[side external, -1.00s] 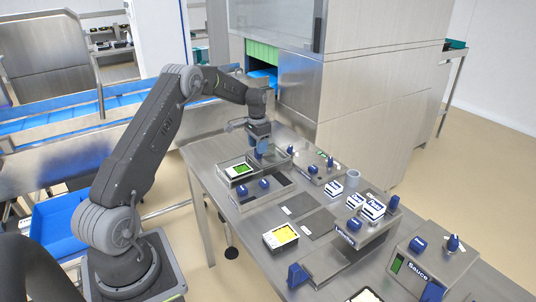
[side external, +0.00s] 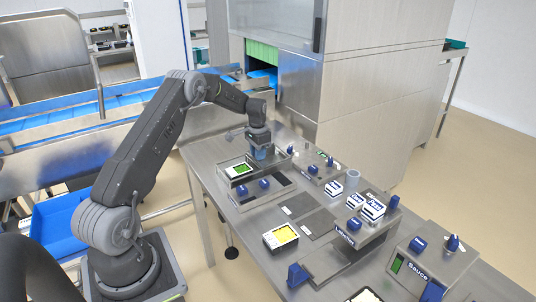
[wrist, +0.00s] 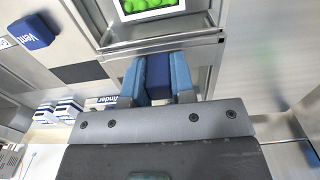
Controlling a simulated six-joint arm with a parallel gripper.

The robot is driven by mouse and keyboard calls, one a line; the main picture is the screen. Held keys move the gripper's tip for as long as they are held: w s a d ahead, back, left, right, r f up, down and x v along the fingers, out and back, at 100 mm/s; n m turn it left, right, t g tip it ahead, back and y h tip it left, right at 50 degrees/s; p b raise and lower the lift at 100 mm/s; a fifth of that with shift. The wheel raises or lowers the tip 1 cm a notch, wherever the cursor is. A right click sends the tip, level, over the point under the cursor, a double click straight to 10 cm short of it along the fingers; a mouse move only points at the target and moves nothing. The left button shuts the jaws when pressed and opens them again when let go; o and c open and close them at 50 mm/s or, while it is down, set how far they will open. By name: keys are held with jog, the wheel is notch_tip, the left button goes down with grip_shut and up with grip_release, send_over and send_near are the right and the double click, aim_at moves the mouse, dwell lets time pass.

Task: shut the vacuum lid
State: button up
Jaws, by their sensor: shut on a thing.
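My gripper (side external: 262,150) is at the far left end of the steel table, over the vacuum sealer (side external: 258,198). In the wrist view my gripper (wrist: 157,80) has its blue fingers shut on a dark blue handle (wrist: 158,78). The handle is at the edge of the metal-framed vacuum lid (wrist: 205,42). A white tray with green contents (side external: 240,170) sits at the sealer, and it also shows beyond the lid frame in the wrist view (wrist: 150,8). My gripper partly hides the lid in the side view; I cannot tell how wide any gap under it is.
Blue knobs (side external: 243,190) stand on the sealer's front. A yellow-filled tray (side external: 281,238), white-and-blue boxes (side external: 373,208), a grey cup (side external: 354,175) and a sauce unit (side external: 425,268) stand farther along the table. A tall steel cabinet (side external: 375,100) rises behind.

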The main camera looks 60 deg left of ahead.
jog(key=shift+c, duration=0.9)
jog(key=shift+s, duration=6.25)
jog(key=o, duration=0.8)
jog(key=shift+c, duration=0.2)
notch_tip(320, 180, up, 7)
